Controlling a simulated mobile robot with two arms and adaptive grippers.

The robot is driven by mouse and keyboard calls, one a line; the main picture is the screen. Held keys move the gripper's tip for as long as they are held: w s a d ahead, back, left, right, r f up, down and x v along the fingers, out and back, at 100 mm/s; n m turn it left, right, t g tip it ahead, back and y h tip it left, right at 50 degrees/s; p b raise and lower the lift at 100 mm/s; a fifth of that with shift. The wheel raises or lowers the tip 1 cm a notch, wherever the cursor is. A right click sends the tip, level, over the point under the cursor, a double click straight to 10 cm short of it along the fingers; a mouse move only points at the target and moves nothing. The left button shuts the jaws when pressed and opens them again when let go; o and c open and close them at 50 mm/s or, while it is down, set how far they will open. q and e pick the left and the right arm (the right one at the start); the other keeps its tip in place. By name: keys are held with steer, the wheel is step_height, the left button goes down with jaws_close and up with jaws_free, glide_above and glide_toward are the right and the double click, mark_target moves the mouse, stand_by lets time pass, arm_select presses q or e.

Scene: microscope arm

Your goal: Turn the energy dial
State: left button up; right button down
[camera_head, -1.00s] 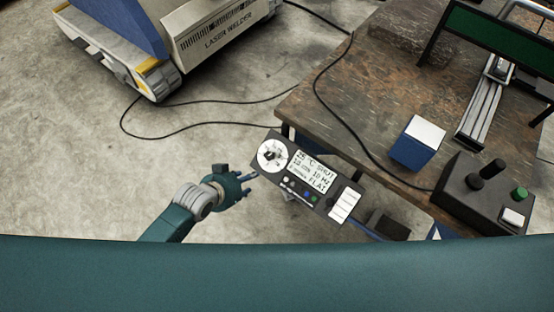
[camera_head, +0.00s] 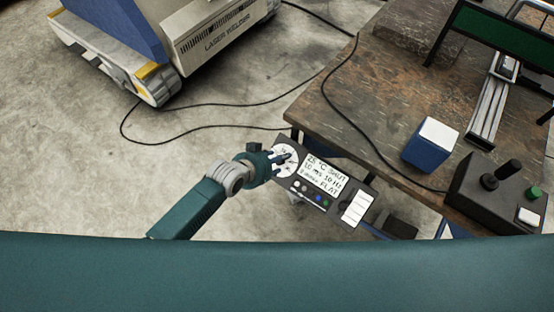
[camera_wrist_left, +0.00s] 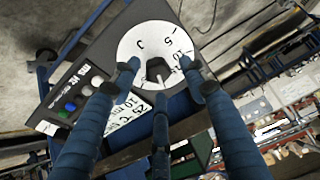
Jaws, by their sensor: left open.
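The energy dial (camera_head: 283,155) is a round white plate with dark numbers at the left end of a dark control panel. It also shows in the left wrist view (camera_wrist_left: 143,42), with a dark knob (camera_wrist_left: 157,72) at its middle. My left gripper (camera_head: 279,158) is over the dial in the head view, partly covering it. In the left wrist view the blue fingers of my left gripper (camera_wrist_left: 162,85) are spread around the knob, open. I cannot tell whether they touch it. My right gripper is not in view.
The panel has a display (camera_head: 323,174), small coloured buttons and white keys (camera_head: 356,208). A worn table (camera_head: 360,115) holds a blue-and-white box (camera_head: 430,144) and a joystick box (camera_head: 494,190). A laser welder (camera_head: 215,35) stands on the floor at upper left. Cables cross the floor.

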arm_select(q)
steer(key=shift+w+d+f, duration=0.15)
steer(key=shift+f, duration=0.05)
steer(key=c, duration=1.1)
steer(key=shift+r, duration=0.1)
jaws_close()
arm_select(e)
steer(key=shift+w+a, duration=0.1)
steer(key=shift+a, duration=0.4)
